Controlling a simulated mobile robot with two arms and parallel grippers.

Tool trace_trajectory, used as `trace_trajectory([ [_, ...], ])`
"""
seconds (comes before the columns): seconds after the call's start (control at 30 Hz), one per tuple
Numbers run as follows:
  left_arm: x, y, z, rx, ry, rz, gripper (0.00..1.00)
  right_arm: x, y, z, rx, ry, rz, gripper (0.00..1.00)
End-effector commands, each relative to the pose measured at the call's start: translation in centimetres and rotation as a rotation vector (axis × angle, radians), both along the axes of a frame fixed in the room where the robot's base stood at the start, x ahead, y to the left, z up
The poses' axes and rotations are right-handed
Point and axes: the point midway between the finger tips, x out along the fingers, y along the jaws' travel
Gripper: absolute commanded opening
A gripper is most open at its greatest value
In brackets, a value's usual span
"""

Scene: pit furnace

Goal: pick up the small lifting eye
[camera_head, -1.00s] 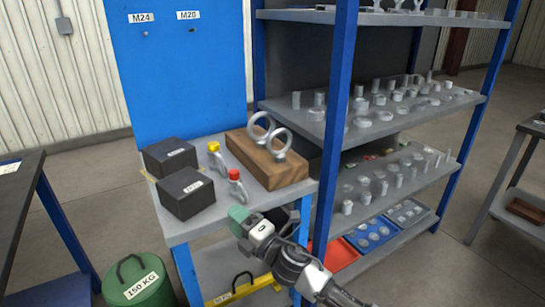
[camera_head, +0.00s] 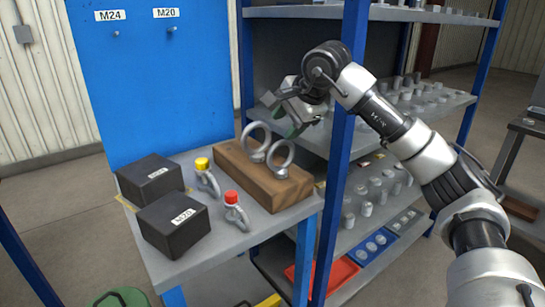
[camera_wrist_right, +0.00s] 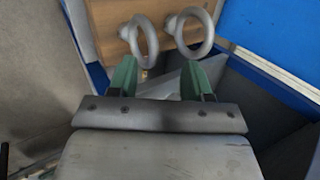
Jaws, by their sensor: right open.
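Two grey metal lifting eyes stand in a wooden block (camera_head: 245,168) on the grey bench. The front one, which looks smaller (camera_head: 282,171), is nearest the shelf post; the larger one (camera_head: 257,156) is behind it to the left. My right gripper (camera_head: 284,108) is above and behind them, beside the post, apart from both. In the right wrist view its green fingertips (camera_wrist_right: 162,72) are spread and empty, with the smaller eye (camera_wrist_right: 129,32) and the larger eye (camera_wrist_right: 172,23) beyond them. My left gripper is not in view.
A blue shelf post (camera_head: 345,130) stands close to my right arm. Two dark boxes (camera_head: 173,224) and two shackles with yellow and red tops (camera_head: 236,213) share the bench. A blue panel (camera_head: 160,75) rises behind. Shelves at right hold many metal parts.

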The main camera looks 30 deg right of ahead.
Motion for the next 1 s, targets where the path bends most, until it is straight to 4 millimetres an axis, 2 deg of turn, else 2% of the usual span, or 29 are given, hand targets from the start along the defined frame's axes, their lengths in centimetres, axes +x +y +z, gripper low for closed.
trace_trajectory([
  [0.03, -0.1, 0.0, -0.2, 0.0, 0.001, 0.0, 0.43, -0.3, -1.0, 0.4, -0.036, 0.003, -0.018, 0.49],
  [0.13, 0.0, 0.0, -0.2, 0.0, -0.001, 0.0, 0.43, -0.2, -1.7, 0.0, -0.065, 0.012, -0.03, 0.49],
  [0.33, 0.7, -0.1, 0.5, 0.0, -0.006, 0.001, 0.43, 1.6, -1.5, -2.7, -0.062, 0.014, -0.029, 0.49],
  [0.63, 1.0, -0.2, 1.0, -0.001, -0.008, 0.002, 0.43, 2.6, -1.3, -4.6, -0.06, 0.011, -0.028, 0.49],
  [0.83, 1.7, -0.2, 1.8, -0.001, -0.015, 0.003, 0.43, 3.6, -1.1, -7.4, -0.061, 0.014, -0.028, 0.49],
  [1.0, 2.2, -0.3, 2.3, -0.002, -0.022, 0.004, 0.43, 4.6, -1.0, -8.7, -0.06, 0.011, -0.027, 0.49],
])
